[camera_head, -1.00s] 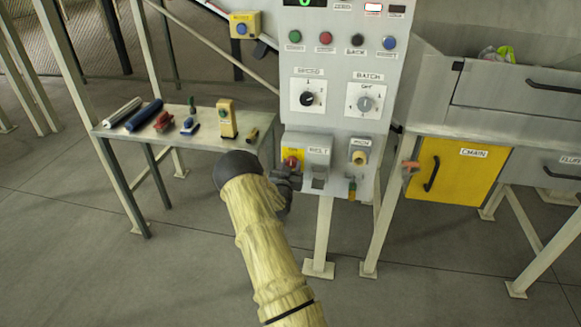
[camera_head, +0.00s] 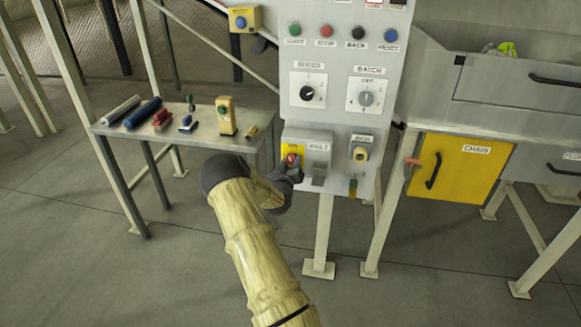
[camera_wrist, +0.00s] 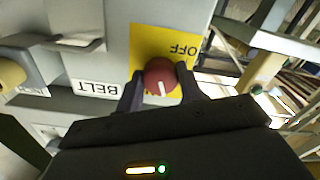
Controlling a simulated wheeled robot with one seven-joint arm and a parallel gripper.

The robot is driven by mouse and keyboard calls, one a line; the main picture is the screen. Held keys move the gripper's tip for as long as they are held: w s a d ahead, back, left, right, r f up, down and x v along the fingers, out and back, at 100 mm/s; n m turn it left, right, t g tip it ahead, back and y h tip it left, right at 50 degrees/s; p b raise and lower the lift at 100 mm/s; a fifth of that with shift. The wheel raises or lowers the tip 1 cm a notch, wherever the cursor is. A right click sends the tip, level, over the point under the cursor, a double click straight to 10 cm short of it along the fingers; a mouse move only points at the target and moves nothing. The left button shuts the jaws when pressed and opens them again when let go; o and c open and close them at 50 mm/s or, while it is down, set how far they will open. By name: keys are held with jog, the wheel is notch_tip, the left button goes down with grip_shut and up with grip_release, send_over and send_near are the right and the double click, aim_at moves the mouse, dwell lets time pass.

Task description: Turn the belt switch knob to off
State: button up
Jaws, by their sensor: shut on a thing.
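The belt switch knob is red and round with a white pointer line, on a yellow plate marked OFF. It shows in the wrist view (camera_wrist: 160,77) between my fingers, and in the head view (camera_head: 292,160) on the left of the grey belt switch box (camera_head: 318,150). The BELT label (camera_wrist: 97,88) is beside it, upside down in the wrist view. My gripper (camera_wrist: 160,85) is shut on the knob, a finger on each side. In the head view my gripper (camera_head: 287,176) partly covers the plate. The pointer line points toward my palm, away from the OFF lettering in the wrist view.
A yellow-tipped knob (camera_head: 360,154) is right of the belt box, with a hanging tag below. The panel (camera_head: 340,110) carries SPEED and BATCH dials and several buttons above. A side table (camera_head: 180,142) with tools stands left. A yellow cabinet door (camera_head: 463,178) is at right.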

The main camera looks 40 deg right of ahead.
jog(key=n+b, duration=0.2)
jog(key=n, duration=0.4)
jog(key=shift+f+n+b, duration=0.1)
jog(key=shift+n+b, duration=0.2)
jog(key=shift+b, duration=0.05)
jog(key=n+b, duration=0.1)
jog(key=n, duration=0.2)
jog(key=shift+n, duration=0.3)
jog(key=shift+n+b, duration=0.65)
jog(key=shift+n, duration=0.95)
jog(key=o, duration=1)
jog(key=shift+s+a, duration=0.1)
jog(key=shift+s, duration=0.05)
